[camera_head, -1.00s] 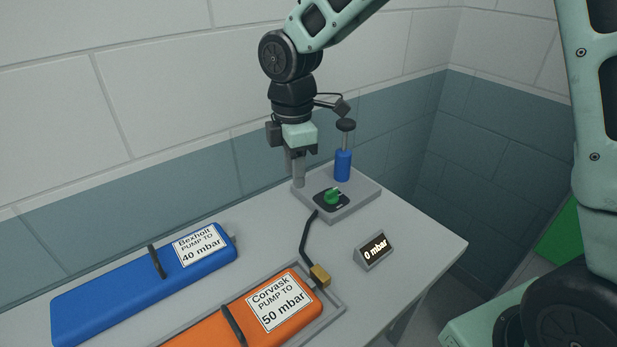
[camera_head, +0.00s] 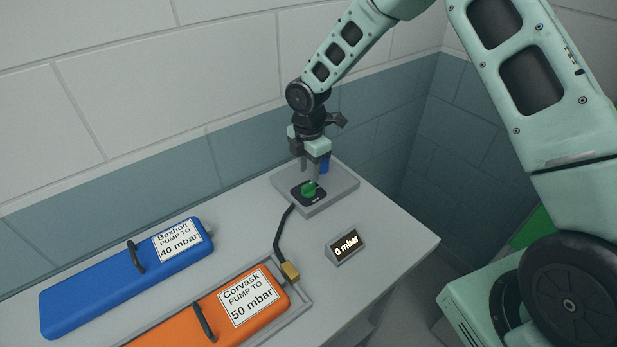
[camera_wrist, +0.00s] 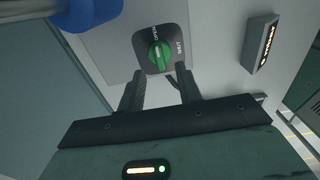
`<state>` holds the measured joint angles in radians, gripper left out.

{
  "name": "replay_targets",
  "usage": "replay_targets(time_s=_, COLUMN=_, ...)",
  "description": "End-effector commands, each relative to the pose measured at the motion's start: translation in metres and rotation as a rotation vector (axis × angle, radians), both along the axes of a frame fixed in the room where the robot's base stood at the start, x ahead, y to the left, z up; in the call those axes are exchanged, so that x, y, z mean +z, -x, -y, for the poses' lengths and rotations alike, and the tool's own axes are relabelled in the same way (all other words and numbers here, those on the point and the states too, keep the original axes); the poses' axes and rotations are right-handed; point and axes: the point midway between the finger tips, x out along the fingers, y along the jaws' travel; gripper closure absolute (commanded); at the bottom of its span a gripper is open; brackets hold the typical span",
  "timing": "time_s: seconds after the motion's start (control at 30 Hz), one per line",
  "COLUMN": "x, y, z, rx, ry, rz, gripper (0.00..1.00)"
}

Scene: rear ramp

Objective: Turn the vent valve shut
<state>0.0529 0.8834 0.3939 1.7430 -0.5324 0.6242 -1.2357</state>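The vent valve is a green knob (camera_head: 309,188) on a dark plate, set on a grey base block (camera_head: 335,199) on the table. My gripper (camera_head: 311,165) points down above and just behind the knob. In the wrist view my gripper (camera_wrist: 160,75) has its fingers apart with nothing between them.
A blue pump cylinder (camera_wrist: 90,14) stands close beside the knob. A display (camera_head: 346,246) reads 0 mbar. An orange Corvask bag (camera_head: 180,330) lies in a grey tray, joined by a hose (camera_head: 279,240) to the base. A blue Bexholt bag (camera_head: 95,290) lies behind.

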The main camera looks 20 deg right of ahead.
Motion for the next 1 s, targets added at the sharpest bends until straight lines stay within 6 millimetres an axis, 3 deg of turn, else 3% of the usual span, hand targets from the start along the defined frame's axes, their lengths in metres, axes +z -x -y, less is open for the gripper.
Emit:
replay_targets(time_s=0.3, x=-0.044, y=0.0, z=0.0, rx=-0.001, ry=0.0, rz=-0.001, gripper=0.65)
replay_targets(time_s=0.7, x=-0.053, y=-0.001, z=0.0, rx=-0.002, ry=0.0, rz=0.001, gripper=0.65)
replay_targets(time_s=0.83, x=-0.052, y=0.0, z=0.0, rx=-0.002, ry=0.0, rz=0.001, gripper=0.99)
replay_targets(time_s=1.0, x=-0.052, y=0.0, z=0.0, rx=-0.002, ry=0.0, rz=0.001, gripper=1.0)
